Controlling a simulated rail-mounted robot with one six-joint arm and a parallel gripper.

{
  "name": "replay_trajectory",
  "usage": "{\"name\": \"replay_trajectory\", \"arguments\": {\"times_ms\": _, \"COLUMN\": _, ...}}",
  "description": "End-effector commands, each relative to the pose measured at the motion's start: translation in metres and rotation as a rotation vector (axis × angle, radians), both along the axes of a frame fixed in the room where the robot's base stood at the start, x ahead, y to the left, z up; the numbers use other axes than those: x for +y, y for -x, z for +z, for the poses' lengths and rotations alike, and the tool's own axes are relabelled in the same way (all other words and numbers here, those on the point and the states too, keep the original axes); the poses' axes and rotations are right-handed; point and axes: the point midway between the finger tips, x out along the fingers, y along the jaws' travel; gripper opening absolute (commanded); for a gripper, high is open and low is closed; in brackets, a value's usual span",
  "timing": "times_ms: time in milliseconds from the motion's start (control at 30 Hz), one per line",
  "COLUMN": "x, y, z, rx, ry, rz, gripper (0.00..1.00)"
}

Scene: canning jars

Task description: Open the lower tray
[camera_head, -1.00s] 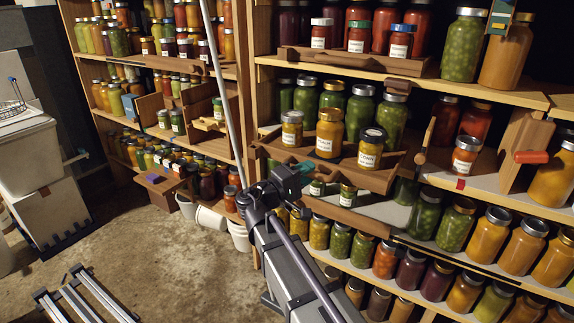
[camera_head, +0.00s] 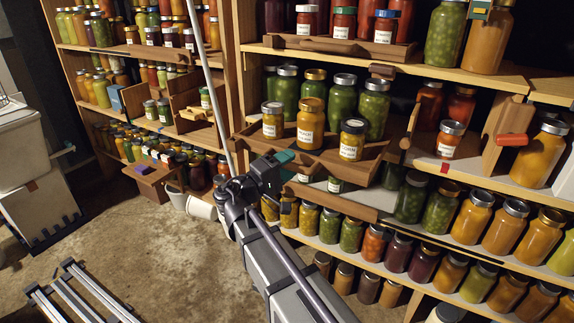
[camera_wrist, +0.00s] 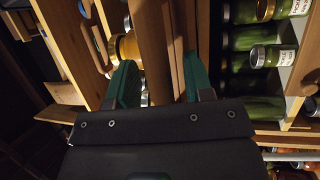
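The lower tray (camera_head: 335,200) is a wooden drawer under the upper tray (camera_head: 330,165); small jars (camera_head: 335,184) show in it, and much of it is hidden by the upper tray and my arm. The upper tray juts out from the shelf and carries three labelled jars (camera_head: 311,124). My gripper (camera_head: 287,157) is at the left front of these trays, and its fingers are partly hidden in the head view. In the wrist view its teal fingers (camera_wrist: 160,85) stand apart, either side of wooden boards (camera_wrist: 155,60). I cannot tell whether they touch the wood.
Shelves of filled jars surround the trays, with a row of jars (camera_head: 350,232) just below. An orange-handled wooden piece (camera_head: 512,140) stands at the right. A second shelf (camera_head: 130,48) is at the left.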

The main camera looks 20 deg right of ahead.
Motion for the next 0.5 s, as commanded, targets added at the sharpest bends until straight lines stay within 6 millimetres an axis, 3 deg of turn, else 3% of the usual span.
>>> {"name": "replay_trajectory", "arguments": {"times_ms": 267, "x": 0.003, "y": 0.001, "z": -0.001, "rx": 0.0, "ry": 0.0, "rz": 0.001, "gripper": 0.48}}
{"name": "replay_trajectory", "arguments": {"times_ms": 367, "x": 0.015, "y": 0.005, "z": -0.004, "rx": 0.0, "ry": 0.0, "rz": 0.002, "gripper": 0.48}}
{"name": "replay_trajectory", "arguments": {"times_ms": 500, "x": 0.046, "y": 0.017, "z": -0.012, "rx": 0.001, "ry": 0.001, "rz": 0.005, "gripper": 0.48}}
